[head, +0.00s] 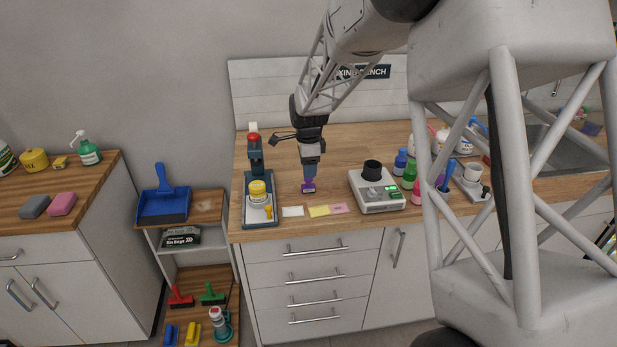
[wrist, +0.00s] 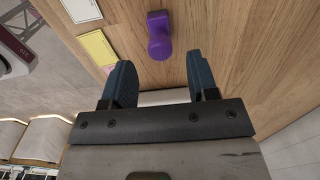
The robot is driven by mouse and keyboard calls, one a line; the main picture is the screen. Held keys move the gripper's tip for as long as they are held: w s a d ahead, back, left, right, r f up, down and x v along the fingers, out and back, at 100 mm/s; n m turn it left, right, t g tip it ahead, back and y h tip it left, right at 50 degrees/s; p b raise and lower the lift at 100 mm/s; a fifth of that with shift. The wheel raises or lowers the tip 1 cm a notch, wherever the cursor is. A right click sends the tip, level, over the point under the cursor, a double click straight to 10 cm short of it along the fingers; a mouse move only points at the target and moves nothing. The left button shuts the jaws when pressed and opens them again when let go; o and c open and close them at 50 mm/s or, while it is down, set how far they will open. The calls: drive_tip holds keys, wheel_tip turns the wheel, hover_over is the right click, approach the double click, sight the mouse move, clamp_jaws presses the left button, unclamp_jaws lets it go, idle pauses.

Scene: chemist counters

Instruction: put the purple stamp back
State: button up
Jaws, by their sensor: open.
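The purple stamp (head: 308,187) is on the wooden counter, just below my gripper (head: 311,165) in the head view. In the head view the gripper partly hides the stamp's top. I cannot make out a holder for the stamp.
A dark blue press with a yellow-lidded jar (head: 257,191) stands left of the stamp. White, yellow (head: 319,211) and pink paper pieces lie near the front edge. A scale with a black cup (head: 373,168) stands to the right, then several bottles (head: 401,161), partly behind my arm.

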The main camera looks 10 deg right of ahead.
drive_tip(key=shift+r, duration=2.65)
drive_tip(key=shift+s+d+r, duration=0.1)
drive_tip(key=shift+s+r, duration=0.2)
drive_tip(key=shift+s, duration=0.05)
drive_tip(key=s+d+r+n, duration=0.1)
drive_tip(key=s+r+n, duration=0.2)
drive_tip(key=s, duration=0.5)
drive_tip(key=s+d+r+n+t, duration=0.1)
drive_tip(key=s+d+r+n, duration=0.2)
drive_tip(key=s, duration=0.5)
drive_tip(key=s+r+n, duration=0.4)
drive_tip(key=s, duration=0.4)
drive_tip(key=s+d+f+n+t, duration=0.1)
drive_tip(key=s+n, duration=0.6)
drive_tip(key=s, duration=1.4)
drive_tip(key=shift+d+f+n+t, duration=0.3)
drive_tip(key=shift+d+f+n, duration=0.1)
drive_tip(key=shift+f, duration=0.1)
